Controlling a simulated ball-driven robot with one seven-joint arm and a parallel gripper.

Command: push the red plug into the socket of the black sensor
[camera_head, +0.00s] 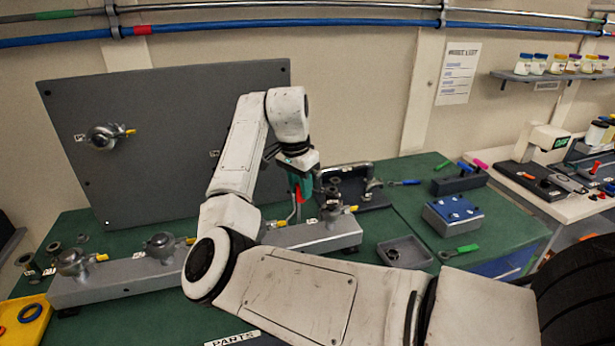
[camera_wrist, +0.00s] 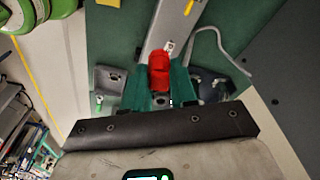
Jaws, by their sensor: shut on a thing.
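My gripper (camera_head: 299,184) is shut on the red plug (camera_head: 299,196), above the grey rail (camera_head: 310,236). The wrist view shows the red plug (camera_wrist: 159,72) between the two teal fingers. A thin light grey cable (camera_wrist: 215,36) shows to the right of the rail in that view. A dark upright fitting with a yellow tag, seemingly the black sensor (camera_head: 332,207), stands on the rail just right of the plug in the head view. I cannot make out its socket, nor whether the plug touches it.
Several silver valves, one of them (camera_head: 160,246), sit along the rail to the left. A large grey panel (camera_head: 150,120) stands behind.

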